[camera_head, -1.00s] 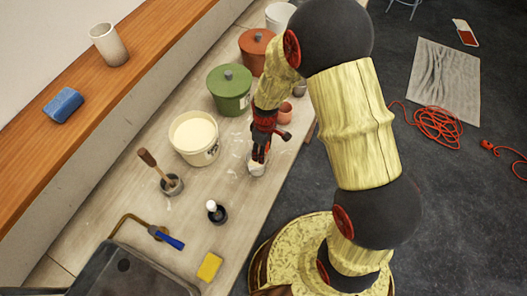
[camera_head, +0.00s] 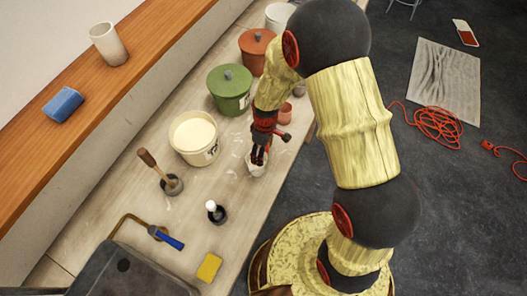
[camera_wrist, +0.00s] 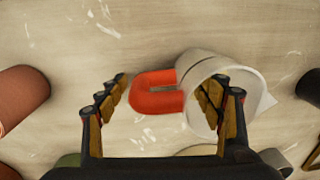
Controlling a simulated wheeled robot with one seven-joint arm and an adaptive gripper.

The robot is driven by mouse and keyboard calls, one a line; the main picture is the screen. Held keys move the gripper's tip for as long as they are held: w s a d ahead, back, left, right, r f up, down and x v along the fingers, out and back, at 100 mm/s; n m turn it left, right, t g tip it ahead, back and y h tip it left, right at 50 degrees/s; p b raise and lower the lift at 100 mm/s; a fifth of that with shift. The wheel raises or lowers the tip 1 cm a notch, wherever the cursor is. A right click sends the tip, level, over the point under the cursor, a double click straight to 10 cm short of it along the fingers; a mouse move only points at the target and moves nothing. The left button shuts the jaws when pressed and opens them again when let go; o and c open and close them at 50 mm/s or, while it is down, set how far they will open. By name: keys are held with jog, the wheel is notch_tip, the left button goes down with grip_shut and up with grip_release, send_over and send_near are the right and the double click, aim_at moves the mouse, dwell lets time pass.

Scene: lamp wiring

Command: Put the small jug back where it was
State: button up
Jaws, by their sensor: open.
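The small jug is white with a red handle and stands on the workbench (camera_head: 120,218). In the wrist view the jug (camera_wrist: 253,68) is right of centre, its red handle (camera_wrist: 150,92) pointing left. In the head view the jug (camera_head: 256,171) is under my gripper (camera_head: 259,155), which partly hides it. In the wrist view my gripper (camera_wrist: 168,92) is open. The handle lies between the fingers: one finger is left of the handle, the other overlaps the jug's mouth. I cannot tell whether either finger touches the jug.
A white bucket (camera_head: 196,150), green lidded pot (camera_head: 230,100) and terracotta pot (camera_head: 250,58) stand along the bench. A small terracotta cup (camera_head: 285,116) is close to my gripper.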

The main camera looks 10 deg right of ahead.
jog(key=r, duration=0.8)
jog(key=r+p, duration=0.1)
jog(key=r, duration=0.3)
jog(key=shift+w+d+r, duration=0.25)
jog(key=shift+w, duration=0.1)
jog(key=s+d+r+m+t, duration=0.2)
jog(key=s+r+m, duration=0.1)
jog(key=r, duration=0.6)
jog(key=s+d+r+m+t, duration=0.1)
jog(key=s+d+r+m, duration=0.15)
jog(key=r, duration=0.75)
jog(key=s+d+r+m+t, duration=0.3)
jog(key=s+r+m, duration=0.2)
jog(key=s+r, duration=0.3)
jog(key=s, duration=0.4)
jog(key=shift+d, duration=0.3)
jog(key=shift+f, duration=0.1)
notch_tip(320, 180, down, 10)
jog(key=b, duration=1)
jog(key=shift+f, duration=0.15)
